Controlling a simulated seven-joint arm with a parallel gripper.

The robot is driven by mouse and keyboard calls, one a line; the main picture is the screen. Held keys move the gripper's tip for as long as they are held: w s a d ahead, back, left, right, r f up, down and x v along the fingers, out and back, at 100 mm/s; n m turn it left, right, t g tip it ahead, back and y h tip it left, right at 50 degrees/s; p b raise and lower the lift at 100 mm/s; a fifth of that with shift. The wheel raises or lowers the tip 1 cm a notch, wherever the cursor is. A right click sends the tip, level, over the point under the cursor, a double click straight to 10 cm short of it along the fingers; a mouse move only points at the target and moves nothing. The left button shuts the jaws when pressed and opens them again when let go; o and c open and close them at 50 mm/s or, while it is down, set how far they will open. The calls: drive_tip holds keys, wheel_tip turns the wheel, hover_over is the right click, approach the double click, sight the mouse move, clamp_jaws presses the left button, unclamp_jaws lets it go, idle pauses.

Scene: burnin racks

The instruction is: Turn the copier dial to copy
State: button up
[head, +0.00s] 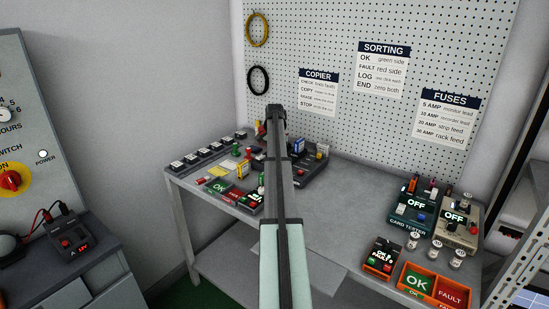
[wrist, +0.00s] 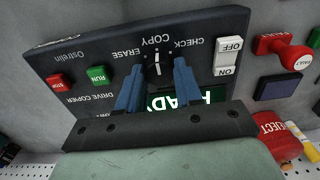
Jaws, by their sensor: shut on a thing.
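The drive copier (wrist: 72,55) is a dark panel seen upside down in the wrist view. Its small dark dial (wrist: 156,62) sits among the labels ERASE, COPY and CHECK. My gripper (wrist: 158,67) is shut on the dial, one blue finger on either side. A white mark on the dial seems to lie towards COPY, but the fingers and small size make its exact setting hard to read. A green display (wrist: 190,100), partly hidden by my gripper, shows letters like READY.
The copier panel also has a green RUN button (wrist: 97,74), a red STOP button (wrist: 55,80) and a white ON/OFF switch (wrist: 231,54). A red EJECT part (wrist: 270,128) is close to my gripper. The workbench (head: 310,225) is crowded at the back; its front middle is clear.

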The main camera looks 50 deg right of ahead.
idle(0.4)
drive_tip(key=o, duration=1)
drive_tip(key=shift+r, duration=0.1)
wheel_tip(320, 180, up, 14)
drive_tip(key=shift+f, duration=0.15)
idle(0.4)
